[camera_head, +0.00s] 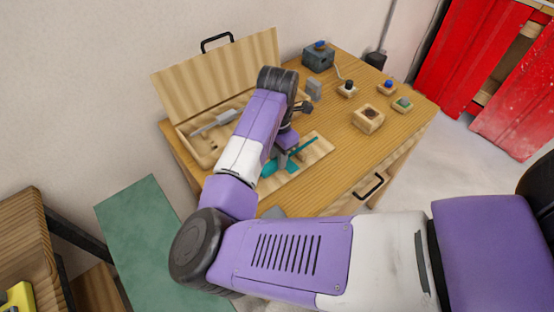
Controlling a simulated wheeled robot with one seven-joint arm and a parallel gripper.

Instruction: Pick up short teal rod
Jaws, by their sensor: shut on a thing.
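My gripper (283,158) is low over a pale wooden board (318,152) on the table and is shut on a teal rod (304,147). The rod's thin right part shows to the right of the fingers. A wider teal piece (268,169) shows to the left of the fingers, and I cannot tell whether it belongs to the same rod. My arm and fingers hide the middle. I cannot tell whether the rod touches the board.
An open wooden case (180,128) with a grey tool (212,122) is at the table's left. A blue-grey box (318,58), a wooden block with a dark hole (368,119) and small knobbed blocks (387,88) stand right. The table's (410,128) right front is clear.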

